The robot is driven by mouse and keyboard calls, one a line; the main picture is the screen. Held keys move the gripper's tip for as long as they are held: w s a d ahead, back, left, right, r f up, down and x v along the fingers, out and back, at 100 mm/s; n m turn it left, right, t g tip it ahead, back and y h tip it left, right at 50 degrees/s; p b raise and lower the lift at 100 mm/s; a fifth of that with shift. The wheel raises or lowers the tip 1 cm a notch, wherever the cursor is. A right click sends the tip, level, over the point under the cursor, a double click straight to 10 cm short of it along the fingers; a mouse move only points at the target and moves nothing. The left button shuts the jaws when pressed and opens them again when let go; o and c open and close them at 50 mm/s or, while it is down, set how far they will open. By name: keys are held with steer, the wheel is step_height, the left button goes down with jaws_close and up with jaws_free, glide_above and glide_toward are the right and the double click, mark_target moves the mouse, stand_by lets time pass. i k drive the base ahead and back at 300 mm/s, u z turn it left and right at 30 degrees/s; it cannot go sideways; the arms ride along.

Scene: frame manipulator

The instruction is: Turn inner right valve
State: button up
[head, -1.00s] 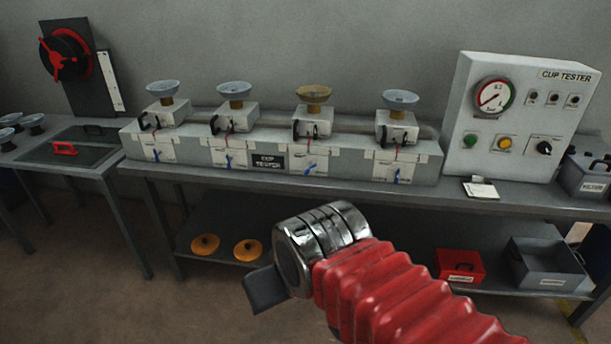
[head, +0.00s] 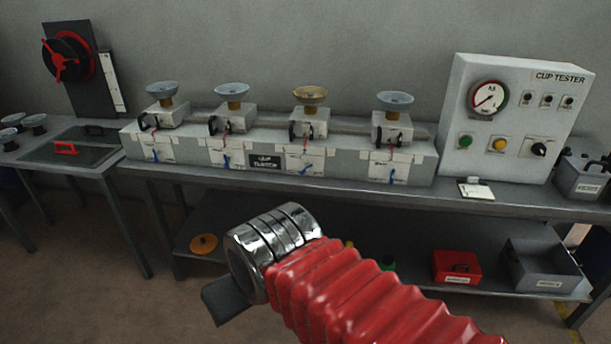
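The cup tester bench unit (head: 268,161) stands on the table with a row of stations, each with a cup on top. The inner right station is third from the left, with a tan cup (head: 310,95) on a pale block. A small blue lever (head: 305,169) hangs on its front, and a black handle and a red lever sit above. Which of these is the valve is not clear. My gripper (head: 222,302) is low in front of the table, left of and nearer than that station, touching nothing visible. One dark finger part shows; its opening is hidden.
A control panel (head: 515,115) with a gauge stands at the right, beside a grey box (head: 582,178). The lower shelf holds a red box (head: 457,266), a grey bin (head: 545,268) and an orange disc (head: 204,243). The space before the unit's front is clear.

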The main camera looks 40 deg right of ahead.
mark_target(307, 167)
steer(key=z, duration=0.05)
steer(key=i, duration=1)
steer(key=u, duration=0.05)
